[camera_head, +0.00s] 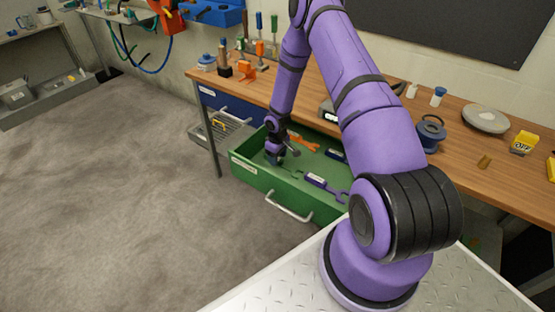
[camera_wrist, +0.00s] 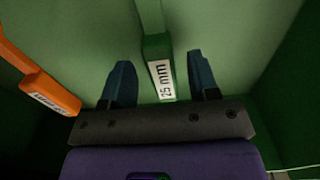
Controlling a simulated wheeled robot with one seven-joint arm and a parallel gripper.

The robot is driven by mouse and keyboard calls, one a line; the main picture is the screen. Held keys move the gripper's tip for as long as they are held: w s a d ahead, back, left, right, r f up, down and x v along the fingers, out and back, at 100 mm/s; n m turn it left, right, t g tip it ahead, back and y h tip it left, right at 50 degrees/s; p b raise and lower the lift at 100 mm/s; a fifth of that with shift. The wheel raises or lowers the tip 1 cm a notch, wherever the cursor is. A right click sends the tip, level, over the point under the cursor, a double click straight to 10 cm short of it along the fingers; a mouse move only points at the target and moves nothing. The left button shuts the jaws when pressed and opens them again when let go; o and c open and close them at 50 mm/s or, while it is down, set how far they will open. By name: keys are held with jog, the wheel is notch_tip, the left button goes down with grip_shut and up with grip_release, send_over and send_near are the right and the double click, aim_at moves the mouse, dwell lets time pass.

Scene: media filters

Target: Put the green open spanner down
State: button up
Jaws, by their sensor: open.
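The green open spanner (camera_wrist: 158,48) lies in the open green drawer (camera_head: 246,174), its handle labelled "25 mm". In the wrist view the handle end is between the two blue fingers of my gripper (camera_wrist: 160,66), with a gap on each side. My gripper is open and low inside the drawer, where it also shows in the head view (camera_head: 274,160). In the head view the green spanner blends with the drawer floor and is hard to make out. Its far end runs out of the wrist view.
An orange spanner (camera_wrist: 38,75) lies left of my gripper in the wrist view. A purple spanner (camera_head: 325,186) is nearer the drawer front. The drawer walls stand close around my gripper. The wooden workbench (camera_head: 462,128) overhangs the drawer's back.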

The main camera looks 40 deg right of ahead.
notch_tip(320, 180, up, 30)
jog(key=s+a+t+h, duration=0.1)
jog(key=s+a, duration=0.1)
jog(key=a, duration=0.1)
jog(key=s+a+r+m+t+h, duration=0.1)
jog(key=s+a+r, duration=0.15)
jog(key=r, duration=0.45)
jog(key=s+a+r+m, duration=0.1)
jog(key=s+a+r, duration=0.1)
jog(key=s+r, duration=0.35)
jog(key=s+a+r+t, duration=0.1)
jog(key=s+a+r, duration=0.1)
jog(key=s+r, duration=0.3)
jog(key=s+a+r+m+t+y, duration=0.1)
jog(key=s+a+r, duration=0.2)
jog(key=s, duration=0.7)
jog(key=s+a+r+m+t+y, duration=0.1)
jog(key=s+a+r, duration=0.2)
jog(key=s+r, duration=0.4)
jog(key=shift+s, duration=0.85)
